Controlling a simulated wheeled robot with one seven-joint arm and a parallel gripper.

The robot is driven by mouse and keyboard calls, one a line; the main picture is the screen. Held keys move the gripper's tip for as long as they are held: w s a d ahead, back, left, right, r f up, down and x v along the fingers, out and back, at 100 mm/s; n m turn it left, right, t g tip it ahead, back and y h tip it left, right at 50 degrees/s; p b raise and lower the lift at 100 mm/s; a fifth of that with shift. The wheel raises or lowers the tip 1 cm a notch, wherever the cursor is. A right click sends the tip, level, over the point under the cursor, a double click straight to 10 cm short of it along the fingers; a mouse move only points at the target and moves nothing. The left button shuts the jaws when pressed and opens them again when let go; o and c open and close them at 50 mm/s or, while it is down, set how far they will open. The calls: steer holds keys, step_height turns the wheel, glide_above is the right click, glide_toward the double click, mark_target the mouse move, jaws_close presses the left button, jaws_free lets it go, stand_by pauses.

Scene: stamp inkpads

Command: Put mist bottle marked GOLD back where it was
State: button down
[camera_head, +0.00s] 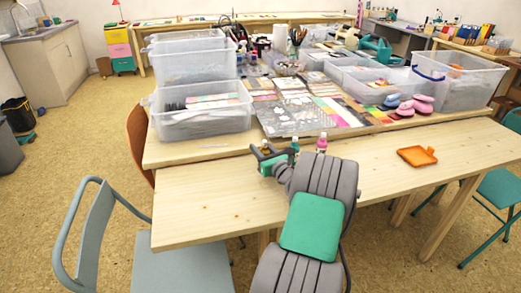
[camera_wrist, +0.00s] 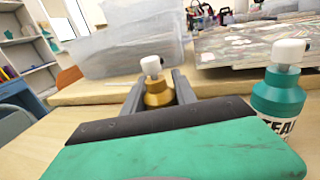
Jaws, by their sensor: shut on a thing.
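The gold mist bottle (camera_wrist: 157,95) has a white cap and stands upright between the fingers of my gripper (camera_wrist: 158,84) in the wrist view. My gripper is shut on it. Its label and base are hidden behind the gripper body, so I cannot tell whether it touches the table. In the head view my gripper (camera_head: 264,151) is over the front wooden table (camera_head: 205,205), and the gold bottle is hardly visible there. A teal mist bottle (camera_wrist: 278,97) with a white cap, lettered TEAL, stands just right of my gripper. It also shows in the head view (camera_head: 295,144).
A pink bottle (camera_head: 321,143) stands right of the teal one. An orange tray (camera_head: 417,156) lies farther right. Behind are clear bins (camera_head: 205,122) and a silvery patterned sheet (camera_head: 290,121). The front table's left part is clear.

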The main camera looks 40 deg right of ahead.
steer(key=shift+f, duration=0.2)
steer(key=c, duration=1)
jaws_free()
steer(key=shift+r, duration=0.2)
steer(key=p+v, duration=0.1)
steer(key=v, duration=1.1)
